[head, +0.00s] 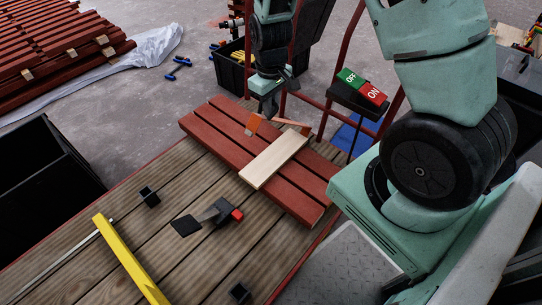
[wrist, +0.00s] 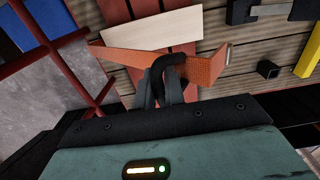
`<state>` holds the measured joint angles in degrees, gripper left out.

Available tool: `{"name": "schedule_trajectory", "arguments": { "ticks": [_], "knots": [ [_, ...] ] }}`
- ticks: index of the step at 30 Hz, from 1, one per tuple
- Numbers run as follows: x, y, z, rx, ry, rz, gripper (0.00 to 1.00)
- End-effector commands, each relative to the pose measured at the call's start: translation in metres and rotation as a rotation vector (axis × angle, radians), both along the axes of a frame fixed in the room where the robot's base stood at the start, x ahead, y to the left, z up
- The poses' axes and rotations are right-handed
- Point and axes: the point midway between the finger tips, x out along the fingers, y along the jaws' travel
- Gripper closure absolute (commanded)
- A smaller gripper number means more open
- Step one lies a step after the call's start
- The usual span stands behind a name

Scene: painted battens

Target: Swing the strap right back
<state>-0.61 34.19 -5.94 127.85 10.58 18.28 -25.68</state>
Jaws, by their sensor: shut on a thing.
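An orange strap (wrist: 133,60) crosses the wrist view in front of my gripper (wrist: 169,92). The gripper is shut on the strap, its fingers together near the strap's middle. The strap's right end (wrist: 209,70) turns up in a short flap; its left end reaches toward a red rail. In the head view the strap (head: 254,124) shows as an orange piece at the boards' far side, just below my gripper (head: 268,106). Red boards (head: 215,128) lie side by side on the bench, with a pale batten (head: 273,160) across them. The pinch is partly hidden.
The slatted bench (head: 110,235) holds a yellow bar (head: 129,262), a black clamp-like tool with a red end (head: 222,212) and small black blocks (head: 149,196). A red-railed frame carries an OFF/ON switch box (head: 346,97) at the right. A black crate (head: 228,68) stands behind.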

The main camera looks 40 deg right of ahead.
Motion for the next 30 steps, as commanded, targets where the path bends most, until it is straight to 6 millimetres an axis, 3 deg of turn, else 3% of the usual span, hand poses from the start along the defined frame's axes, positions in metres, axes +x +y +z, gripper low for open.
{"name": "schedule_trajectory", "arguments": {
  "ticks": [1, 30],
  "knots": [
    [-0.006, -0.005, -0.001, -0.002, 0.018, -0.005, 1.00],
    [0.005, -0.040, 0.021, 0.001, 0.007, -0.002, 1.00]
  ]
}}
